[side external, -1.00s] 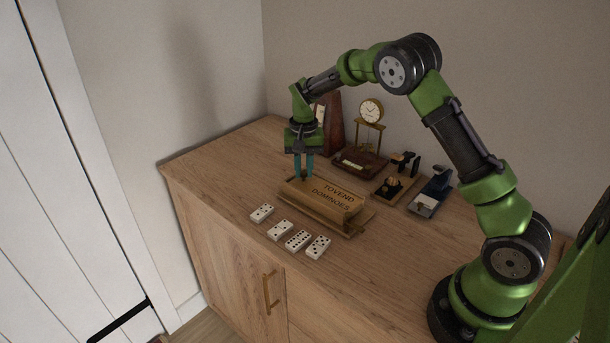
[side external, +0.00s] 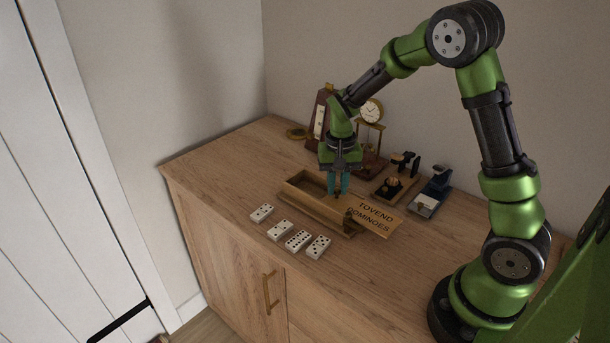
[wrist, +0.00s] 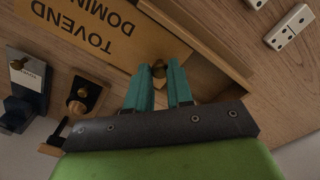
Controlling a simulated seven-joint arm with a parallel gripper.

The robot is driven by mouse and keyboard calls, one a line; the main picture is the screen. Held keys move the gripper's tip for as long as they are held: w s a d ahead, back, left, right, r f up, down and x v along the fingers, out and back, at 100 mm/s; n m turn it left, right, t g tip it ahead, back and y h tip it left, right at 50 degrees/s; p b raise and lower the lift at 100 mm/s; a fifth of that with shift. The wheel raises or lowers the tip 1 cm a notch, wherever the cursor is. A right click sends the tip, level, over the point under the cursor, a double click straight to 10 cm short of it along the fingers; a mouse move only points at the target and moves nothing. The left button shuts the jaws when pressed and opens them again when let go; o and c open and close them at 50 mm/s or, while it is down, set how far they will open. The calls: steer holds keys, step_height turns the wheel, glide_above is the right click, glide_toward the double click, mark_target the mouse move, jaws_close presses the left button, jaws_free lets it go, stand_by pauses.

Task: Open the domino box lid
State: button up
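The domino box (side external: 312,208) is a long wooden box on the cabinet top, and its left part is uncovered in the side view. Its lid (side external: 378,216), lettered "TOVEND DOMINOES", is slid to the right and overhangs the box's right end. The lid also shows in the wrist view (wrist: 85,30), beside the box's long wall (wrist: 205,40). A small brass knob (wrist: 158,68) sits at the lid's end. My gripper (side external: 338,194) is low over the box, its teal fingers on both sides of the knob and seemingly closed on it; the contact is partly hidden.
Several white dominoes (side external: 297,240) lie in front of the box. Behind it stand a metronome (side external: 319,115), a brass clock (side external: 371,111), a small wooden stand (side external: 396,183) and a blue stapler-like object (side external: 431,190). The cabinet top's left side is clear.

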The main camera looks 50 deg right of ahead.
steer(key=o, duration=0.4)
step_height(320, 180, up, 17)
stand_by(0.5)
steer(key=s+a+r+n+t+y, duration=0.1)
steer(key=s+a+n+t, duration=0.4)
steer(key=s+a, duration=0.6)
steer(key=s+t+y, duration=0.1)
steer(key=s+t, duration=0.1)
steer(key=s, duration=0.2)
steer(key=shift+a+r, duration=0.3)
steer(key=shift+a, duration=0.1)
